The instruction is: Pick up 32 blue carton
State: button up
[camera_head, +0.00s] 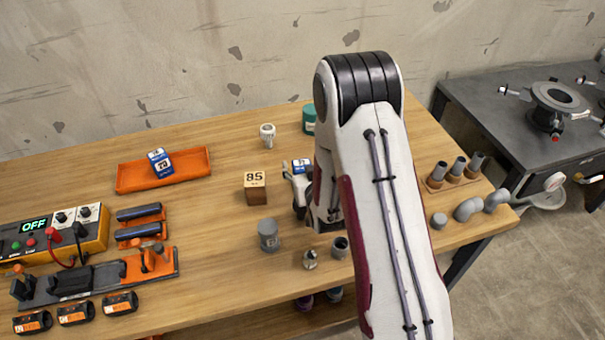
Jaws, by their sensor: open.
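A small blue-and-white carton (301,166) stands on the wooden table, mostly hidden behind my gripper and arm. Its number is too small to read for sure. My gripper (299,176) is open and low over the table right at this carton. One finger shows at the carton's left side; the other is hidden by my arm, so I cannot tell whether they touch it. A second blue-and-white carton (160,162) sits tilted in the orange tray (190,172) at the left.
A wooden block marked 85 (255,187) and a grey canister (268,235) stand left of my gripper. A white fitting (267,135) and a green can (309,120) stand behind. Pipe pieces (468,208) lie right. A power unit (60,230) is far left.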

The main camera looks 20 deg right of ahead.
jog(key=shift+x, duration=1)
jog(key=c, duration=1.2)
